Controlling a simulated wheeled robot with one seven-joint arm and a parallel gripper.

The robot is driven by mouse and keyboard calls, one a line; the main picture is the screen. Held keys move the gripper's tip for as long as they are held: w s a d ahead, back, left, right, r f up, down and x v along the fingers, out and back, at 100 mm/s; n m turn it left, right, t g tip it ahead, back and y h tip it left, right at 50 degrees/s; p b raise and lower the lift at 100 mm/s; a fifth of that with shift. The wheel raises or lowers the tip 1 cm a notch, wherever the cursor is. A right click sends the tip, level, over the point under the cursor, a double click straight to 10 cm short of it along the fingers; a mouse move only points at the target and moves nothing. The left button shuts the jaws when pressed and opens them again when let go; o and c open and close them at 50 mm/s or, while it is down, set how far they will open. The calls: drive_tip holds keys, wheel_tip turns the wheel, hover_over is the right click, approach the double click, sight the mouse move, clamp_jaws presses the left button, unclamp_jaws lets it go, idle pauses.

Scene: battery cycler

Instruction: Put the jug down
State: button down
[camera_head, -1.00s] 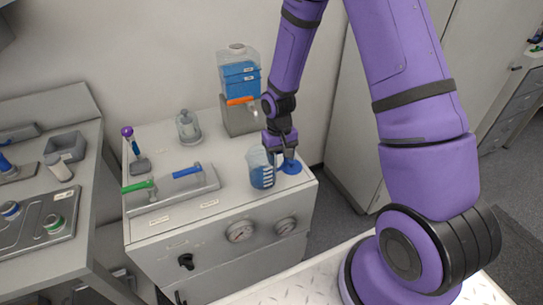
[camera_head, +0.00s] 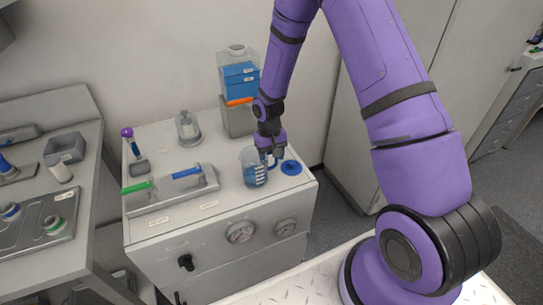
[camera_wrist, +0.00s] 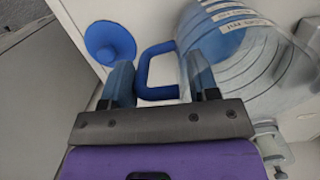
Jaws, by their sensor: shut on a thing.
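The jug (camera_head: 253,170) is clear with blue contents and markings, and stands over the right part of the white cabinet top in the head view. In the wrist view the jug (camera_wrist: 250,55) fills the upper right, with its blue handle (camera_wrist: 146,68) on its left side. My gripper (camera_wrist: 160,82) is shut on the jug's handle, with the handle between its fingers. In the head view my gripper (camera_head: 274,158) is at the jug's right side. I cannot tell whether the jug's base touches the cabinet top.
A round blue pad (camera_head: 291,168) lies right of the jug; it shows in the wrist view too (camera_wrist: 108,43). A blue tank dispenser (camera_head: 239,88) stands behind. A tray with green and blue handles (camera_head: 170,188) lies left, with a glass bottle (camera_head: 187,127) behind it.

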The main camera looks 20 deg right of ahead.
drive_tip(key=shift+f, duration=0.2)
drive_tip(key=shift+c, duration=1.9)
unclamp_jaws()
drive_tip(key=shift+r, duration=0.1)
